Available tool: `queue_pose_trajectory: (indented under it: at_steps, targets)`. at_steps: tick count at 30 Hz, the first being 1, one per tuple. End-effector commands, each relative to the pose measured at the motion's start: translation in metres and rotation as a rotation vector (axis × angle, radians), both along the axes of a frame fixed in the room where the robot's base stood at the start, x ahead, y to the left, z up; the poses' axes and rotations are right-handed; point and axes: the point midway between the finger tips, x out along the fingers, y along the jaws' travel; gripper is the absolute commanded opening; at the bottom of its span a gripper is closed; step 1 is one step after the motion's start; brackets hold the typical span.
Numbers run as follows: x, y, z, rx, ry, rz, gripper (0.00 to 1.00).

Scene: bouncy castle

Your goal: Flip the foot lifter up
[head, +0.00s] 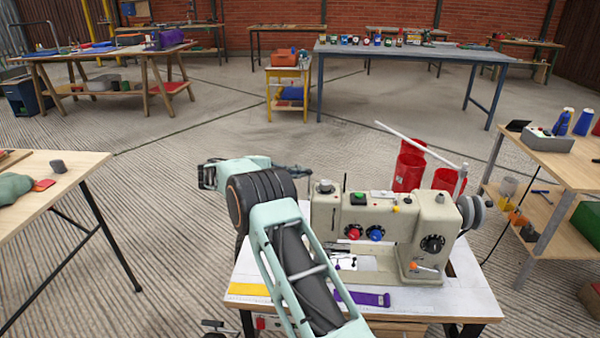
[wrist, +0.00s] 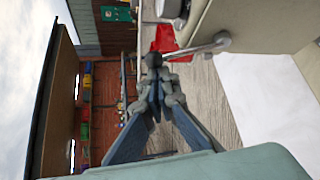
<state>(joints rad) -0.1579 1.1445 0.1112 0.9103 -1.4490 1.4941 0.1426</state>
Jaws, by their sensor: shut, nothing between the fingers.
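The beige sewing machine (head: 385,225) stands on a white-topped table in the head view; part of its body also shows at the upper right of the wrist view (wrist: 250,25). A bent metal lever (wrist: 195,48), apparently the foot lifter, sticks out from the machine in the wrist view. It has a rounded joint beside the body. My gripper (wrist: 152,62) is shut and empty, its fingertips at the lever's free end; contact cannot be told. In the head view my gripper (head: 303,172) is behind the machine's left end, partly hidden. The lever cannot be made out there.
The white table (head: 470,300) carries a yellow strip (head: 248,289) and a purple strip (head: 370,298). Red bins (head: 409,165) stand behind the machine. A workbench (head: 560,160) is close on the right, and another (head: 75,185) on the left.

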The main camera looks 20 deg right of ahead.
Motion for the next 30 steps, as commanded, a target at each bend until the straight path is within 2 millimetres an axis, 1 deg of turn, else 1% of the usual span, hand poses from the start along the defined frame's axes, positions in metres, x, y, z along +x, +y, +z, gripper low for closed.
queue_pose_trajectory:
  at_steps: [17, 30]
  targets:
    - [-0.009, 0.004, 0.006, -0.001, 0.000, 0.001, 0.00]
    - [-0.033, 0.015, 0.012, -0.001, 0.000, 0.001, 0.00]
